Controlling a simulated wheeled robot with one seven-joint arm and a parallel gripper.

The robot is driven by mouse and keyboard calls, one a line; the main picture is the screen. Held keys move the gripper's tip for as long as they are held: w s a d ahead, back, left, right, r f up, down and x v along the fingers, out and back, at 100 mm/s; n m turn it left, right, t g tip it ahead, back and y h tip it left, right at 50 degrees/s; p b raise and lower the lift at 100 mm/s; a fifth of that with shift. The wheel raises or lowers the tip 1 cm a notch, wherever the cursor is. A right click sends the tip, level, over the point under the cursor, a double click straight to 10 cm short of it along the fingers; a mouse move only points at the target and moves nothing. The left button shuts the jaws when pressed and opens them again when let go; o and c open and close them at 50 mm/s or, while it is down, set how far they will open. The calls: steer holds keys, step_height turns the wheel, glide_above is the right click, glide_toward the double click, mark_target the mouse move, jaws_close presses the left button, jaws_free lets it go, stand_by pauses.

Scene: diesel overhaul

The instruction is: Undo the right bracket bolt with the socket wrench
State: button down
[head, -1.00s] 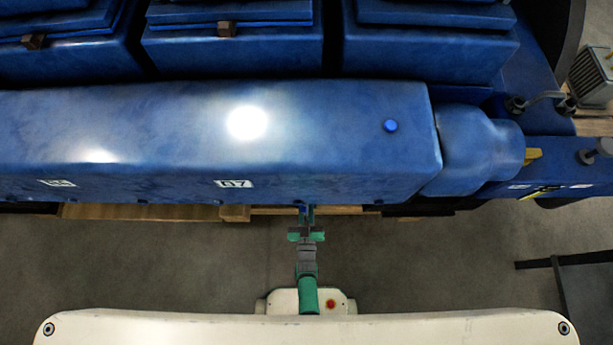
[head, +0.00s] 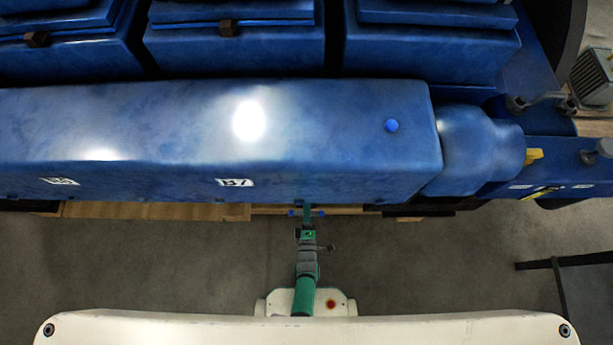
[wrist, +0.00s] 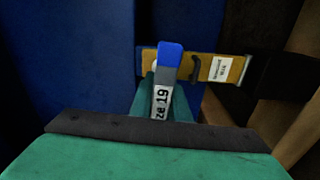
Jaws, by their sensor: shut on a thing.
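My gripper (wrist: 158,92) is shut on the socket wrench (wrist: 168,62), a bar with a blue end and a white label reading "ze 19". In the wrist view the wrench stands nearly upright between the teal fingers, in front of a yellow bracket (wrist: 235,70). The bracket has a small white label and a dark curved piece beside the wrench. The bolt under the wrench is not clearly visible, and I cannot tell whether the socket is seated on it. In the head view my gripper (head: 306,212) is at the lower edge of the blue engine, its tip partly hidden.
The blue engine casing (head: 200,130) fills the upper part of the head view, with wooden beams (head: 150,211) beneath it. In the wrist view, blue walls (wrist: 70,60) stand close at the left. A dark table (head: 590,280) is at the right; the grey floor between is clear.

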steer(key=n, duration=0.5)
steer(key=shift+d+r, duration=0.15)
steer(key=n, duration=0.5)
steer(key=shift+w, duration=0.1)
